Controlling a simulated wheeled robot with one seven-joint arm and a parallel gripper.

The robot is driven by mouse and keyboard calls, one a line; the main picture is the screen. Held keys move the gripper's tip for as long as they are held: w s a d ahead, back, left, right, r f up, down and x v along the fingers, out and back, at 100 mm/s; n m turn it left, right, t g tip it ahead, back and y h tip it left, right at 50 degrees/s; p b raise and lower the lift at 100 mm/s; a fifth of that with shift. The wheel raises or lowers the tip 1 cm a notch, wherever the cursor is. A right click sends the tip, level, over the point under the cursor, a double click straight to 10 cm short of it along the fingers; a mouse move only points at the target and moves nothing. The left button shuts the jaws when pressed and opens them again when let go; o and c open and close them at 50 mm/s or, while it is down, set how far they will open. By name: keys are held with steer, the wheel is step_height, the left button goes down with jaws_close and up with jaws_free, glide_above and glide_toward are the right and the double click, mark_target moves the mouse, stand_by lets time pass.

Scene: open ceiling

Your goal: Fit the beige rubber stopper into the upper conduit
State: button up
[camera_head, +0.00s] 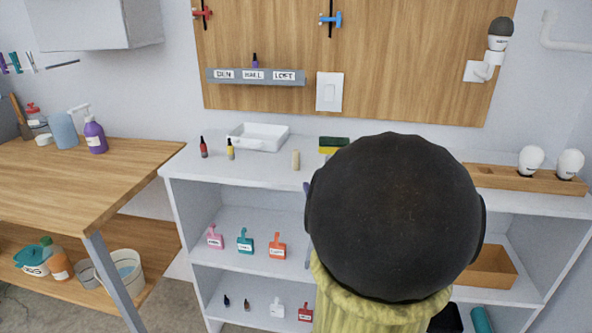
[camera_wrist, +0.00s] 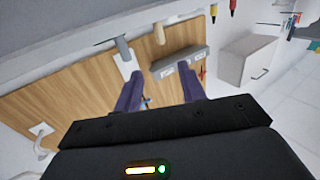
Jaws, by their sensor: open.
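The beige stopper (camera_head: 296,159) stands upright on the white shelf top, behind its front edge. It also shows in the wrist view (camera_wrist: 159,33), beyond my fingers. A white elbowed pipe (camera_head: 572,46) is on the wall at the upper right; I cannot tell whether it is the upper conduit. My gripper shows in the wrist view (camera_wrist: 160,95) with its two purple fingers apart and nothing between them. In the head view my dark arm hides most of my gripper and part of the shelf top.
Red and yellow bottles (camera_head: 217,149), a white tray (camera_head: 258,137) and a sponge (camera_head: 334,144) are near the stopper on the shelf top. A wooden bulb holder (camera_head: 500,178) is at right.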

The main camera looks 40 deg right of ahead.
mark_target(297, 156)
steer(key=shift+w+r, duration=0.1)
steer(key=p+x, duration=0.2)
steer(key=p, duration=0.2)
steer(key=p+x, duration=0.2)
steer(key=p, duration=0.3)
steer(key=shift+r, duration=0.2)
steer(key=shift+w+p, duration=0.2)
steer(key=shift+p, duration=0.8)
steer(key=p, duration=0.4)
steer(key=shift+w+d+f, duration=0.1)
steer(key=shift+w, duration=0.15)
steer(key=p+x, duration=0.2)
steer(key=x, duration=0.5)
steer(key=shift+w+d+f+p, duration=0.1)
steer(key=shift+f+p, duration=0.1)
steer(key=shift+p, duration=0.15)
